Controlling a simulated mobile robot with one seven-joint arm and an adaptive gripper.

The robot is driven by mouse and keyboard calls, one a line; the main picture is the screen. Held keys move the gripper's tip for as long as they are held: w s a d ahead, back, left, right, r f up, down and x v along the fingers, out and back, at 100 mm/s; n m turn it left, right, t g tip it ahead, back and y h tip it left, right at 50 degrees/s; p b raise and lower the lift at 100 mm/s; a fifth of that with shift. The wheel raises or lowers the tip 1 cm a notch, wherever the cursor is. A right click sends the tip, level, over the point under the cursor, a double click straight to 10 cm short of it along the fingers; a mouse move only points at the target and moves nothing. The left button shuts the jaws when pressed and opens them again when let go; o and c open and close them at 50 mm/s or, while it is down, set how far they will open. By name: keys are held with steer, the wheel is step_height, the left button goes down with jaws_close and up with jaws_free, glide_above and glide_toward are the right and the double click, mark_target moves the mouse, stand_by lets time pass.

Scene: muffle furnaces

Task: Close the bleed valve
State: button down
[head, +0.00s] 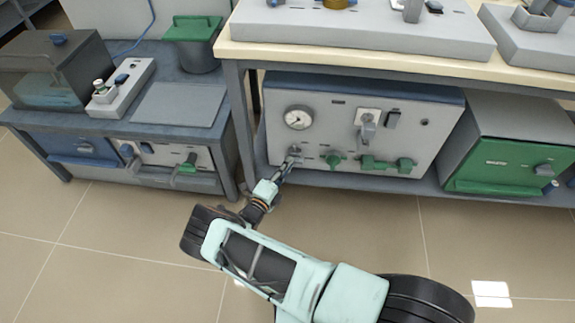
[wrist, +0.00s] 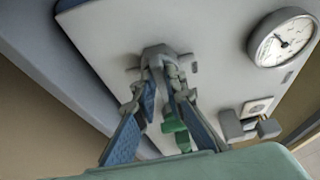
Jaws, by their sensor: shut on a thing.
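A grey valve knob (head: 295,151) sits on the light grey panel (head: 345,132), just below a round dial gauge (head: 298,117). My gripper (head: 286,167) reaches it from the lower left. In the wrist view the blue-padded fingers of my gripper (wrist: 163,80) are shut on this grey knob (wrist: 156,53), one on each side. No readable label names the valves, so I cannot tell by label which is the bleed valve. Two green valves, a small one (head: 334,158) and a wider one (head: 388,165), sit to the right on the same panel.
The workbench top (head: 350,58) overhangs the panel. A bench leg (head: 240,120) stands left of it. A green-fronted furnace (head: 500,165) stands at the right, and a lower bench (head: 180,103) with equipment at the left. The floor in front is clear.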

stand_by(0.4)
steer(key=c, duration=2)
jaws_free()
steer(key=v, duration=1.2)
